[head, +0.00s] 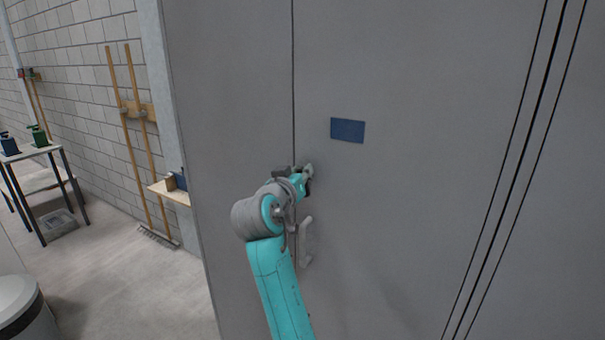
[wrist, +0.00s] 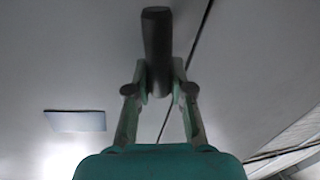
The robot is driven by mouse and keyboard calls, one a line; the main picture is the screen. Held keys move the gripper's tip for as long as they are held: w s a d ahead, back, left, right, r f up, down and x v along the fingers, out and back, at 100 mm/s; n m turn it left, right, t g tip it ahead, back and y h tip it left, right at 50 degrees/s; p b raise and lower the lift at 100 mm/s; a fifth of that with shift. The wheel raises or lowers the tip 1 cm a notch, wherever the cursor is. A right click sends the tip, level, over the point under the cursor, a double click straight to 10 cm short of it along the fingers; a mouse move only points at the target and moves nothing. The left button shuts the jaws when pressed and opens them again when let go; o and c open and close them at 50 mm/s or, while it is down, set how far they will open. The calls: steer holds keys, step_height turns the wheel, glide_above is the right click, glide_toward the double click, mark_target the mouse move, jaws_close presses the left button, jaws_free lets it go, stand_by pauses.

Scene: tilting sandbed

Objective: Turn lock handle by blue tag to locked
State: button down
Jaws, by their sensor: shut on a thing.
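The blue tag (head: 347,130) is a flat rectangle on the grey cabinet front, up and to the right of my gripper (head: 304,180). It also shows at the left in the wrist view (wrist: 75,121). The lock handle (wrist: 156,45) is a dark rounded bar in the wrist view, standing upright in that picture. My gripper (wrist: 160,85) is shut on its lower part, one finger on each side. In the head view my gripper hides most of the handle, so its angle against the door is hard to tell.
A pale grey pull (head: 306,242) sits on the door just below my gripper. A dark door seam (head: 293,80) runs vertically beside it. To the left are a small wooden shelf (head: 170,192), long-handled tools (head: 130,130) and a table (head: 35,152) with bottles. The door's right side is clear.

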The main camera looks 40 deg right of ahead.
steer(key=n, duration=0.3)
steer(key=shift+w+a+f+g, duration=0.15)
steer(key=shift+w+g, duration=0.2)
steer(key=shift+g, duration=0.05)
steer(key=shift+w+a+f+n+g, duration=0.15)
steer(key=shift+f+n+g, duration=0.25)
steer(key=shift+n, duration=1.25)
steer(key=shift+w+f+n+g, duration=0.2)
steer(key=shift+f+n+g, duration=0.25)
steer(key=shift+n, duration=1.25)
steer(key=shift+w+a+f+n+g, duration=0.1)
steer(key=shift+w+f+n+g, duration=0.3)
steer(key=shift+n, duration=1.25)
steer(key=shift+s+r, duration=0.15)
steer(key=shift+s, duration=0.05)
steer(key=c, duration=1)
jaws_free()
